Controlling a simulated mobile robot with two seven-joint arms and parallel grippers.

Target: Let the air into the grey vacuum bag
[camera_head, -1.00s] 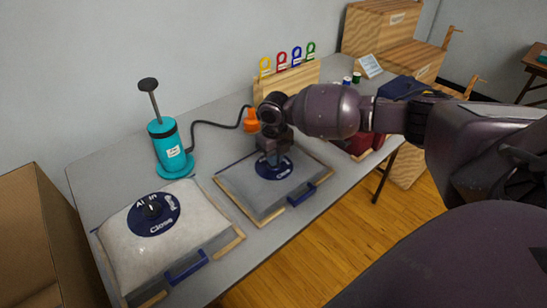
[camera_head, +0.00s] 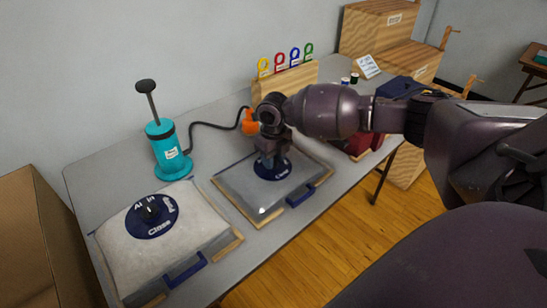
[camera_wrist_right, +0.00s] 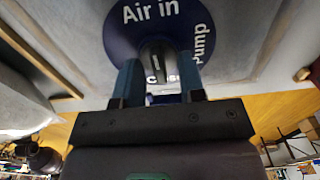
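The grey vacuum bag (camera_head: 240,195) lies flat on the table in the middle of the head view, with a blue clip on its front edge. A dark knob (camera_wrist_right: 158,55) stands at the dial's middle. My right gripper (camera_wrist_right: 158,78) points down over it, its two blue fingers close on either side, seemingly shut on the knob. The gripper (camera_head: 270,158) partly hides the dial in the head view. My left gripper is out of view.
A puffed whitish bag (camera_head: 125,255) with a similar dial lies at the left. A teal hand pump (camera_head: 170,155) stands behind, its black hose running to an orange cup (camera_head: 249,122). A wooden rack (camera_head: 285,85) with coloured tags is behind my arm. A cardboard box (camera_head: 25,220) stands left.

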